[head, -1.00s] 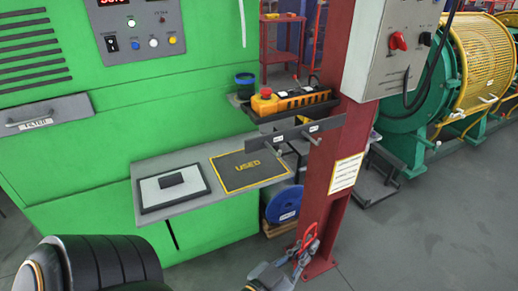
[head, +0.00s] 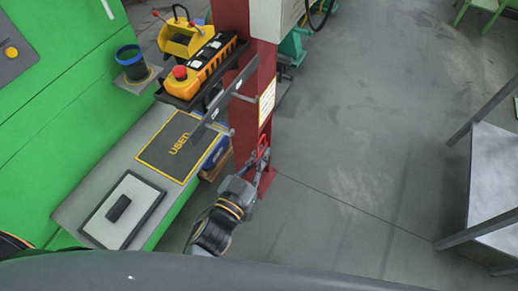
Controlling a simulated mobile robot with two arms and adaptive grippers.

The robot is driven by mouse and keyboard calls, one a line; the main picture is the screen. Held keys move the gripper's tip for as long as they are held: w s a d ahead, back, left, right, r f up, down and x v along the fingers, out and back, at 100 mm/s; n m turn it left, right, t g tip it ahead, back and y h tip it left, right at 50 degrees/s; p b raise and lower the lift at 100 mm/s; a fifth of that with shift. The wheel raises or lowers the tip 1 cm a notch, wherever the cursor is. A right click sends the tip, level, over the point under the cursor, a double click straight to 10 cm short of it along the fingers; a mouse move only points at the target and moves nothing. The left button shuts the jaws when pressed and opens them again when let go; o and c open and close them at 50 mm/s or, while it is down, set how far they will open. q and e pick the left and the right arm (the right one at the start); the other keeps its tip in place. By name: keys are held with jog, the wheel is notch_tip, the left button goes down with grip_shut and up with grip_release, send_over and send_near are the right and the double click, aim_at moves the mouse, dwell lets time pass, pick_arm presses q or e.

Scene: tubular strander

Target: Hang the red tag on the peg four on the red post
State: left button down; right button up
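The red post (head: 238,80) stands upright in the middle of the head view. A grey bar (head: 219,104) with thin pegs sticking out is fixed across it; the peg labels are too small to read.
A shelf (head: 243,44) with an orange control box and red button sits left of the post. A table (head: 497,170) stands at right; the floor between is clear.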

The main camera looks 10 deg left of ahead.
pick_arm(q)
jog(key=w+a+f, duration=0.1)
jog(key=w+a, duration=0.1)
jog(key=a, duration=0.3)
jog(key=w+a+f+b, duration=0.1)
jog(key=w+a, duration=0.1)
jog(key=a, duration=0.3)
jog(key=shift+a+f+b, duration=0.3)
jog(key=shift+a, duration=0.05)
pick_arm(e)
jog(key=shift+w+f, duration=0.1)
jog(key=shift+f, duration=0.75)
jog(key=shift+a, duration=0.15)
dwell(0.4)
pick_arm(q)
jog(key=c, duration=1.4)
grip_release()
jog(key=shift+c, duration=0.2)
